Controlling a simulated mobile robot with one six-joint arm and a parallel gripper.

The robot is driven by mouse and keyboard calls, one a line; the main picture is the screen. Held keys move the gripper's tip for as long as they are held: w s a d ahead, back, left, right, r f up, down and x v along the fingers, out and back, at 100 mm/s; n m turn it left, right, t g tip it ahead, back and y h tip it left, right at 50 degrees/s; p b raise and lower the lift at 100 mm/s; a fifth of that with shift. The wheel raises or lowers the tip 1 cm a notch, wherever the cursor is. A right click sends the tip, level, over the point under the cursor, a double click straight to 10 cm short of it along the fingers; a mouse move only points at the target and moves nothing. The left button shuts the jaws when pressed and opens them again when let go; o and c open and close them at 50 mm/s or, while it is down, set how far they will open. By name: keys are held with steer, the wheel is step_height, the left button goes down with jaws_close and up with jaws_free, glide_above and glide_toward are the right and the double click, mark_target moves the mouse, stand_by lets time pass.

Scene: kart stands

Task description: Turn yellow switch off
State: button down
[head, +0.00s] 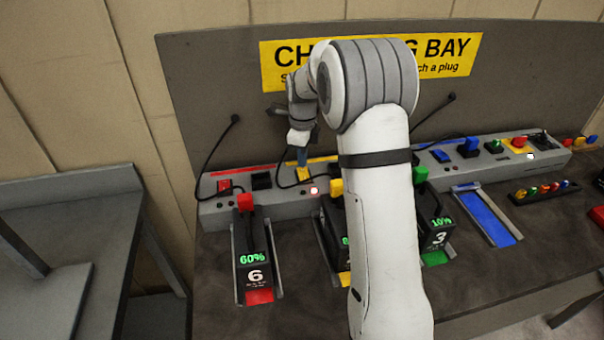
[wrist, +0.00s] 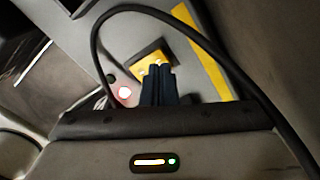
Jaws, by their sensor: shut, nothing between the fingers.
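The yellow switch (head: 304,174) sits on the grey power strip at the back of the bench, left of my arm. It also shows in the wrist view (wrist: 147,54), a yellow rocker in a dark frame. My gripper (head: 302,158) is shut and empty, its dark blue fingertips pointing down at the switch. In the wrist view the fingertips (wrist: 158,68) overlap the lower right part of the switch and hide it. I cannot tell whether they touch it. A lit red-white lamp (wrist: 124,92) glows beside the switch.
A black cable (wrist: 205,40) arches close around my fingers. A red switch (head: 224,185) lies further left on the strip. Battery 6 (head: 254,262) stands in front, and battery 3 (head: 436,235) is right of my arm. An empty blue slot (head: 487,216) lies further right.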

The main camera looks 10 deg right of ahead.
mark_target(303, 170)
steer(key=shift+f+b, duration=0.6)
steer(key=shift+f, duration=0.35)
stand_by(0.6)
steer(key=shift+r+p, duration=2.5)
steer(key=shift+r, duration=1)
steer(key=s+r+n+t, duration=0.1)
steer(key=s+r+n, duration=0.5)
steer(key=s+r, duration=0.15)
steer(key=s+n+t, duration=0.2)
steer(key=s+n, duration=1.6)
steer(key=s, duration=0.7)
steer(key=shift+s+a+r, duration=0.2)
steer(key=shift+s+r, duration=0.1)
steer(key=shift+r, duration=0.05)
